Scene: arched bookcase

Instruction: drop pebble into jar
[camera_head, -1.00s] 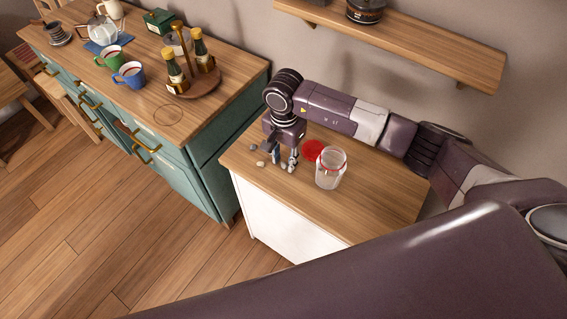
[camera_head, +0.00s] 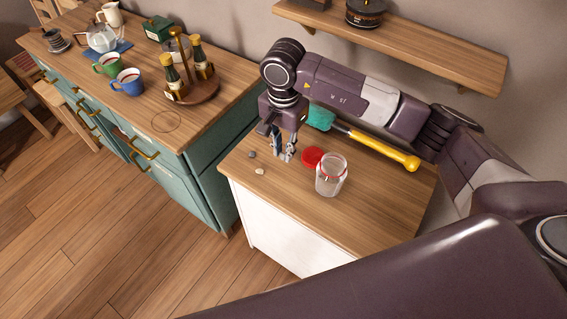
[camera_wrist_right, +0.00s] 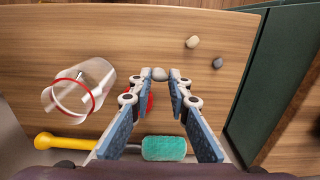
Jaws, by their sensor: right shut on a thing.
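My right gripper (camera_head: 283,158) is left of the jar, above the cabinet top. It is shut on a grey pebble (camera_wrist_right: 160,73) held between its fingertips. A pale pebble (camera_head: 260,171) and a dark grey pebble (camera_head: 251,154) lie on the top to the gripper's left. My left gripper is not in view.
A red lid (camera_head: 312,156) lies between gripper and jar. A brush (camera_head: 390,150) with teal head and yellow handle lies behind them. A wall shelf (camera_head: 430,55) is above. The teal counter (camera_head: 225,92) holds mugs and bottles. The cabinet's front right is clear.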

